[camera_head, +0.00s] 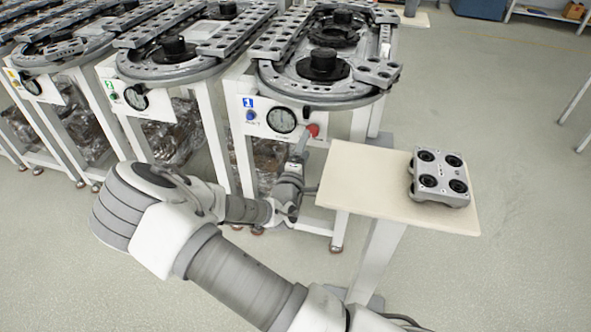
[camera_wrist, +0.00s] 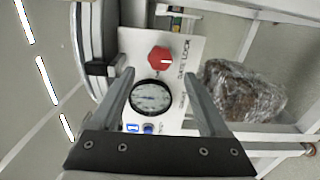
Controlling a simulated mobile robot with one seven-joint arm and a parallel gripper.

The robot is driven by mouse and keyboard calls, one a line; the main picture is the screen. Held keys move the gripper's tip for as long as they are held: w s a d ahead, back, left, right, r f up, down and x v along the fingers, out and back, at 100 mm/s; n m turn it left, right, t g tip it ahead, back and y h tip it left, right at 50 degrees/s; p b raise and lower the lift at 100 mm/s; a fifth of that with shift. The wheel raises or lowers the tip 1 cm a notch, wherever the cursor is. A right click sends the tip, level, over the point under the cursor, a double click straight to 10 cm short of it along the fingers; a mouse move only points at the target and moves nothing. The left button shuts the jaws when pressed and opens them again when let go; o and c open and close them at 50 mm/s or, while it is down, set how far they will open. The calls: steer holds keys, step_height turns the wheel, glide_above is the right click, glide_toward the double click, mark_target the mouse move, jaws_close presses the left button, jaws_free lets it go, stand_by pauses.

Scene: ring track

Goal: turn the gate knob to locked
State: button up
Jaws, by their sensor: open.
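The gate knob (camera_wrist: 160,59) is red and faceted, with a small white mark on it, and sits on a white panel (camera_wrist: 190,50) beside the words "GATE LOCK". In the head view the knob (camera_head: 313,130) shows at the front right of the station marked 1. My gripper (camera_wrist: 158,80) is open, with nothing between its fingers. In the head view my gripper (camera_head: 303,138) is just in front of the knob. In the wrist view the knob lies beyond the fingertips, roughly between them. I cannot tell whether a finger touches it.
A round gauge (camera_wrist: 151,97) and a blue button (camera_wrist: 148,128) sit on the same panel. A beige table (camera_head: 350,180) with a grey four-hole block (camera_head: 440,178) stands to the right. Ring tracks (camera_head: 320,95) stand above the panels. Open floor lies at the right.

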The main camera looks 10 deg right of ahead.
steer(key=p+v, duration=0.1)
steer(key=v, duration=1)
steer(key=shift+s, duration=0.1)
steer(key=s+a+r+m+g+y, duration=0.3)
steer(key=s+r+m+g+y, duration=0.4)
steer(key=r+m+g+y, duration=0.3)
steer(key=s+d+r+m+h, duration=0.1)
steer(key=s+d+r+m, duration=0.1)
steer(key=s+d+r, duration=0.5)
steer(key=s+d+r+m+h, duration=0.1)
steer(key=s+d+r+h, duration=0.15)
steer(key=s+r, duration=0.5)
step_height(320, 180, up, 15)
steer(key=s+g+p, duration=0.1)
steer(key=p, duration=1.5)
steer(key=shift+s+d+m+p, duration=0.25)
steer(key=shift+s+m+p, duration=0.05)
steer(key=shift+s+p, duration=0.1)
